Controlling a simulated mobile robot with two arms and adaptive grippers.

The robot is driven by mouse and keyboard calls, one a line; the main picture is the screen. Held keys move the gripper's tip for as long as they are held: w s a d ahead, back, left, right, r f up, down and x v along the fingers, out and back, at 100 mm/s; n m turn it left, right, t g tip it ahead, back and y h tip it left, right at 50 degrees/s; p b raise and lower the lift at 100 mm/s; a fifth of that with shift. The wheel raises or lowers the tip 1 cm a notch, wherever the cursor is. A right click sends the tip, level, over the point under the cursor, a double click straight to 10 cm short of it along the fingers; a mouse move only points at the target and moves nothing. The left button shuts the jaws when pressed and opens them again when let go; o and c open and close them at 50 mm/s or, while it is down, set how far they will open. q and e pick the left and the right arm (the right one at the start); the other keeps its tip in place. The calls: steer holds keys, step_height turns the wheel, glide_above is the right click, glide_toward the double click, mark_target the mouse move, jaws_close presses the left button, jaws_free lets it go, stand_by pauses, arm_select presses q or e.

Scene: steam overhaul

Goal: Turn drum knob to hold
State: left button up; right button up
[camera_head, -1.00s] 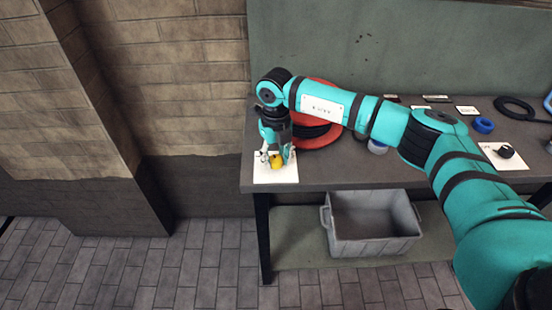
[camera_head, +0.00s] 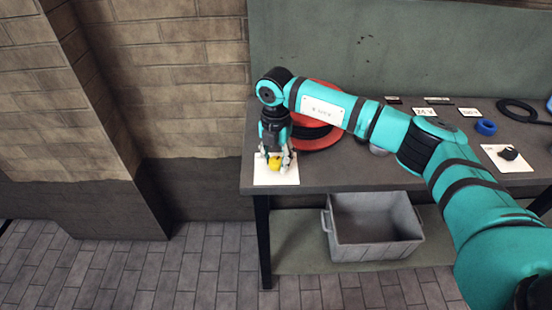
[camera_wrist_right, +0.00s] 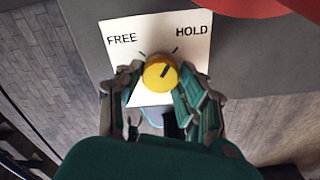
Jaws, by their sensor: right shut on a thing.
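The yellow drum knob (camera_head: 274,163) sits on a white plate (camera_head: 262,179) at the left end of the workbench. In the right wrist view the knob (camera_wrist_right: 160,73) is round, with a short dark pointer line slanting up and right, toward the HOLD side. FREE is printed at the plate's (camera_wrist_right: 147,30) upper left and HOLD at its upper right, with a tick by each. My right gripper (camera_head: 276,160) points down over the knob, its fingers on either side, shut on it. My left gripper is not in view.
A second plate with a black knob (camera_head: 508,153), a blue roll (camera_head: 486,127) and a black coil (camera_head: 520,108) are at the right. A grey crate (camera_head: 376,248) stands on the lower shelf.

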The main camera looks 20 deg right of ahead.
mark_target(276, 161)
steer(key=shift+m, duration=1.1)
steer(key=o, duration=1.2)
steer(key=shift+c, duration=0.2)
step_height(276, 161, up, 12)
